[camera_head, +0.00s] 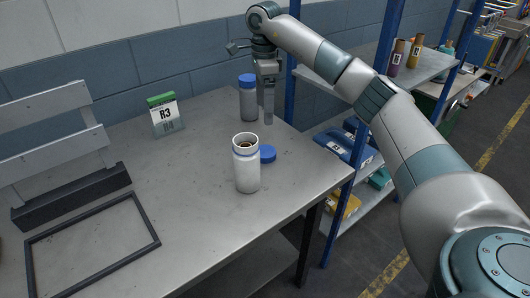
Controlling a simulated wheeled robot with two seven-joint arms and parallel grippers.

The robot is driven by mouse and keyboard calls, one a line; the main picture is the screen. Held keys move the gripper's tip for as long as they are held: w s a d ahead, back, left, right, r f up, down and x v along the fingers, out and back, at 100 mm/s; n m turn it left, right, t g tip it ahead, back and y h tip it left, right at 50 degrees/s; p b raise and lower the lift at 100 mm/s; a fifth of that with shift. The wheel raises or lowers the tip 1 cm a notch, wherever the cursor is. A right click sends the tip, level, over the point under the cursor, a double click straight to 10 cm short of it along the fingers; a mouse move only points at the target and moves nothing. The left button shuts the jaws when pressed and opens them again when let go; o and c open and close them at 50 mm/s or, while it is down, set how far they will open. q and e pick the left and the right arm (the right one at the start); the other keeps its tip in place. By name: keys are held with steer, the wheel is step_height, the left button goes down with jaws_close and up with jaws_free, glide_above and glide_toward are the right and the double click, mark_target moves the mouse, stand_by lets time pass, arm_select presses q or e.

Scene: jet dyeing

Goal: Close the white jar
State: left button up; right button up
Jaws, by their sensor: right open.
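The white jar (246,168) stands upright and open on the grey table, with brownish contents showing at its mouth. A blue lid (267,154) lies on the table just right of and behind the jar, partly hidden by it. My right gripper (268,117) points down above the table, behind the lid and to the right of a grey jar with a blue lid (247,97). It is open and holds nothing that I can see. My left gripper is not in view.
A dark frame (98,258) lies at left, by a slatted rack (50,130). A blue-post shelf (340,72) with bottles stands at right. The table's front middle is clear.

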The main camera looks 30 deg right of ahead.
steer(key=p, duration=0.2)
glide_above(265, 151)
step_height(265, 151, down, 5)
steer(key=f, duration=0.1)
steer(key=f+p, duration=0.1)
steer(key=f, duration=0.3)
steer(key=shift+s+a+f+p, duration=0.1)
steer(key=shift+s+a+p, duration=0.15)
steer(key=shift+p, duration=0.15)
steer(key=shift+f, duration=0.55)
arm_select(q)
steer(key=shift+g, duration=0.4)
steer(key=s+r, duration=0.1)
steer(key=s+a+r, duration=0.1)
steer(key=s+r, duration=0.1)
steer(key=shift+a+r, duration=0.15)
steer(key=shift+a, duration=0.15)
arm_select(e)
steer(key=shift+w+d+f+p, duration=0.1)
steer(key=shift+f+p, duration=0.55)
steer(key=shift+p, duration=0.2)
step_height(265, 151, down, 3)
steer(key=shift+w+d+p, duration=0.1)
steer(key=shift+p, duration=0.7)
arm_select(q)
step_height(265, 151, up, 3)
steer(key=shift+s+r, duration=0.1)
arm_select(e)
steer(key=shift+f, duration=0.45)
